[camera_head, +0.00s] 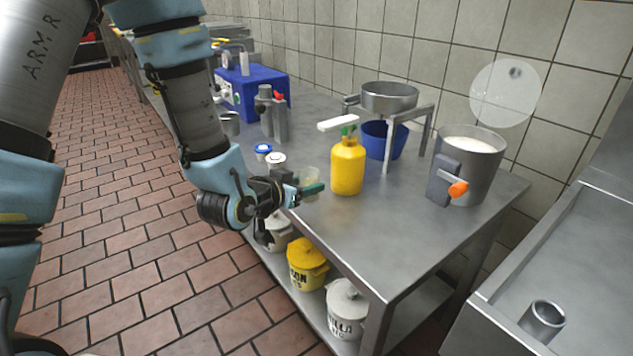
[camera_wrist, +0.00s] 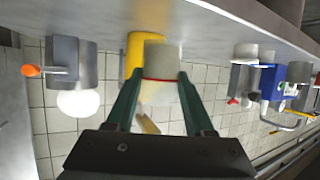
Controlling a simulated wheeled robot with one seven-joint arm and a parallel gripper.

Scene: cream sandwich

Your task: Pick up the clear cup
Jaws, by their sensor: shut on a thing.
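The clear cup (camera_head: 310,177) is at the near left edge of the steel table, just left of the yellow bottle. My gripper (camera_head: 312,190) is at the cup, with its green fingers reaching over the table edge. In the wrist view, which is upside down, the cup (camera_wrist: 162,62) sits between the two green fingertips (camera_wrist: 158,82). The fingers are shut on its sides. I cannot tell whether the cup's base touches the table.
The yellow bottle (camera_head: 347,168) stands close to the right of the cup. A blue-lidded jar (camera_head: 263,149) and a white-lidded jar (camera_head: 276,160) stand behind my gripper. A metal pot with an orange tap (camera_head: 475,165) is at the right. The table's front middle (camera_head: 400,235) is clear.

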